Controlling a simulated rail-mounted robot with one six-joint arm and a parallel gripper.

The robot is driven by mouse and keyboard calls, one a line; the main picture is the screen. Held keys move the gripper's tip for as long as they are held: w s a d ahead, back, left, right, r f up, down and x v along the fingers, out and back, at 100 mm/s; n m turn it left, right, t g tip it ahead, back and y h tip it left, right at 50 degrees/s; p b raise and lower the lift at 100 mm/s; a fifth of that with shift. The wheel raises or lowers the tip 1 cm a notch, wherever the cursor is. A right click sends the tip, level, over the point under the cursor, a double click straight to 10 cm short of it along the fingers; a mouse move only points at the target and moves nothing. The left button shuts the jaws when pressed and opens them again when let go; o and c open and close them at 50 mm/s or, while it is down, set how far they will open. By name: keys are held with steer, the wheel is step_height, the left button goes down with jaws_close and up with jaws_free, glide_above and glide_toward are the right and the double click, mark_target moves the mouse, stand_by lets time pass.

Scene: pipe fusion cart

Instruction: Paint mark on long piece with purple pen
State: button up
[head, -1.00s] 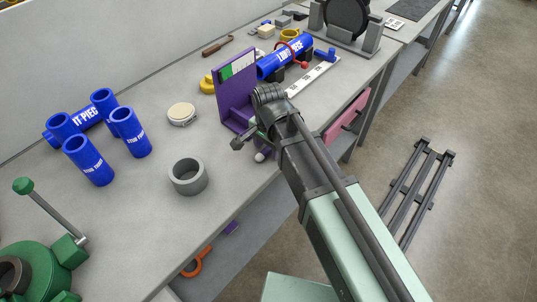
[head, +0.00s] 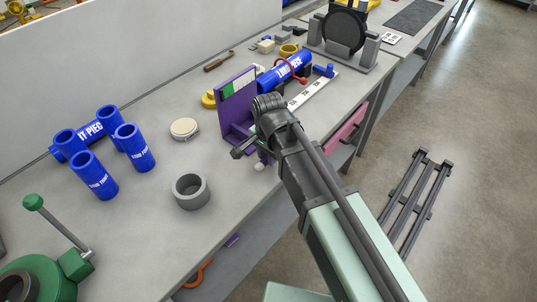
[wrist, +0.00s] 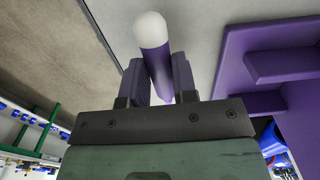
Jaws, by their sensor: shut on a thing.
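The long piece (head: 292,69) is a blue pipe with white lettering, lying at the back right of the bench behind a purple stand (head: 238,106). A red clamp-like part arches over it. My gripper (wrist: 158,68) is shut on the purple pen (wrist: 156,50), which has a white rounded end and sits between both fingers in the wrist view. In the head view my gripper and pen are just in front of the purple stand, mostly hidden by my wrist. The pen is apart from the long piece. I cannot see a mark on the pipe.
A grey ring (head: 191,191) and a round pale-topped tin (head: 184,128) lie mid-bench. A white ruler strip (head: 312,89) lies along the pipe. Bare bench lies around the grey ring.

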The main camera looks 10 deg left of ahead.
step_height(320, 180, up, 17)
steer(key=p, duration=1.5)
steer(key=shift+p, duration=0.3)
